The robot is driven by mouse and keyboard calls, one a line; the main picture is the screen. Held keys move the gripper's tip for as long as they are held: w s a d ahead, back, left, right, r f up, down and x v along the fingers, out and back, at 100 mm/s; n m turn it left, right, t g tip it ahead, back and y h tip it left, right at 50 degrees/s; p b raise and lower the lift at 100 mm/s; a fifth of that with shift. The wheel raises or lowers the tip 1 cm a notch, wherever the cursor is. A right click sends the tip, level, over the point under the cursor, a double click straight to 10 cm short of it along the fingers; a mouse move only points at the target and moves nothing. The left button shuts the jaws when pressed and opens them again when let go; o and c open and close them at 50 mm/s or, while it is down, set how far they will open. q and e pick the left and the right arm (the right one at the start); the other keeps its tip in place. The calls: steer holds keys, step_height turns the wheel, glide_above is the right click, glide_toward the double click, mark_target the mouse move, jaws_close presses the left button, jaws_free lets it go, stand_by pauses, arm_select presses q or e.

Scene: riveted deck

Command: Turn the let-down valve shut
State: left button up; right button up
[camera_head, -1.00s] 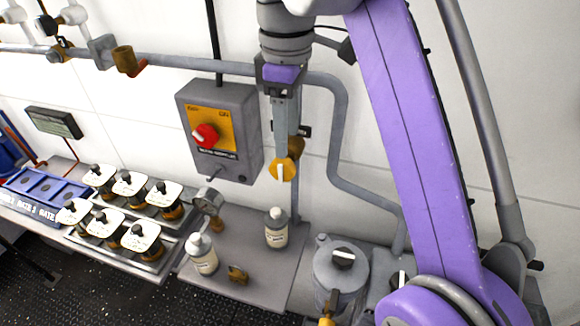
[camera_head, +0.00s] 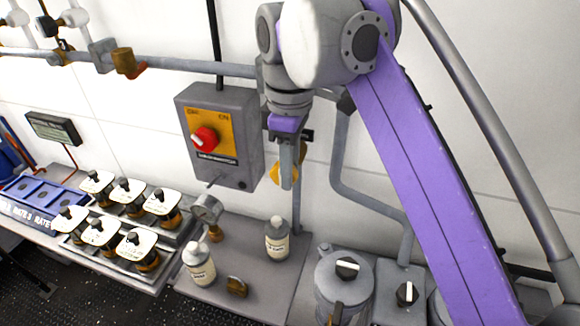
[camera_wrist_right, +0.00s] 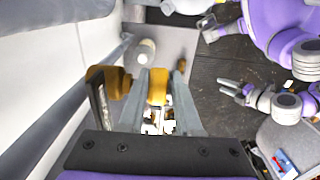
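The let-down valve shows as an orange knob (camera_head: 276,174) on the grey pipework right of the switch box. My right gripper's fingers (camera_head: 287,165) hang in front of it and hide its middle and its pointer. In the right wrist view the yellow-orange knob (camera_wrist_right: 157,86) lies between the two fingertips of my right gripper (camera_wrist_right: 159,78). A narrow gap shows on both sides, so the gripper looks open around the knob. My left gripper (camera_wrist_right: 226,88) is small in the right wrist view, away from the valve, its fingers apart and empty.
A switch box (camera_head: 219,130) with a red knob is close left of the valve. Two white-capped bottles (camera_head: 277,240) (camera_head: 199,264) stand on the bench below. A lidded grey pot (camera_head: 343,285) stands lower right. An orange-brown fitting (camera_wrist_right: 108,80) is beside the left finger in the right wrist view.

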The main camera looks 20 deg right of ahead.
jaws_close()
steer(key=shift+d, duration=0.1)
steer(key=y, duration=0.1)
steer(key=t+y, duration=0.2)
steer(key=shift+s+d+f, duration=0.15)
steer(key=shift+d+f, duration=0.1)
steer(key=t+y, duration=0.2)
steer(key=f+t+y+p, duration=0.1)
steer(key=t+y, duration=0.1)
steer(key=y, duration=0.1)
steer(key=shift+d+y, duration=0.15)
steer(key=shift+y, duration=0.15)
steer(key=t+y, duration=0.1)
steer(key=y, duration=0.1)
steer(key=shift+f+t+y, duration=0.4)
steer(key=shift+a+f+t+y+b, duration=0.15)
steer(key=shift+t+y+b, duration=0.1)
steer(key=shift+t+y, duration=0.45)
steer(key=shift+a+f+t+y+b, duration=0.15)
steer(key=shift+t+y, duration=0.25)
steer(key=shift+y, duration=0.6)
